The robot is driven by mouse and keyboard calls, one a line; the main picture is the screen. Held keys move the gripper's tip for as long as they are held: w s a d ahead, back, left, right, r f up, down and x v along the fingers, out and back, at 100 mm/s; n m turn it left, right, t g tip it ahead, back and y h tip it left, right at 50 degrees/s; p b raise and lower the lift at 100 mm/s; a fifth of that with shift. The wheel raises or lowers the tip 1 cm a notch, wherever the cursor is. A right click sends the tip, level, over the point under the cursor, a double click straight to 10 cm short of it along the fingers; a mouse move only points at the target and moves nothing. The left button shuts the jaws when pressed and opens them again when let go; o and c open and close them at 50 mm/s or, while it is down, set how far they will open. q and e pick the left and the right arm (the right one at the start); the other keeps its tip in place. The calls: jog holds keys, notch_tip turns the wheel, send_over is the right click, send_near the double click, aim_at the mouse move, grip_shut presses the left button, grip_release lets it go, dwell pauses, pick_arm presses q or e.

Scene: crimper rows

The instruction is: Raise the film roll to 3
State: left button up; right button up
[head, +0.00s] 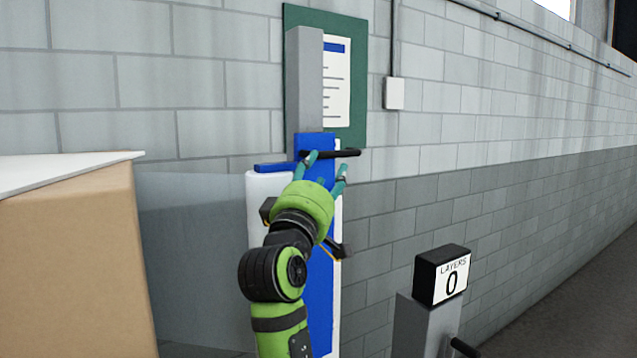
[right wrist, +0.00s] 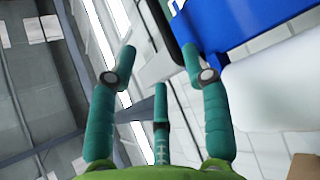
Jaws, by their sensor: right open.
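The white film roll (head: 268,225) stands upright beside a blue carriage (head: 318,145) on a grey mast (head: 305,80). A black handle bar (head: 335,153) sticks out from the carriage. My right gripper (head: 327,163) is open at the handle, its teal fingertips just below and around the bar; I cannot tell if they touch it. In the right wrist view the spread fingers (right wrist: 160,58) are empty between them, with the blue carriage (right wrist: 235,22) and white roll (right wrist: 275,90) to the right. My left gripper is not in view.
A cardboard box (head: 75,260) with a white top stands at the left, translucent film (head: 190,250) between it and the roll. A black counter (head: 442,275) reading "LAYERS 0" sits on a grey post at the lower right. A green board (head: 352,30) is behind the mast.

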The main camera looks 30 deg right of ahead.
jog(key=v, duration=0.3)
jog(key=shift+d, duration=0.1)
dwell(0.3)
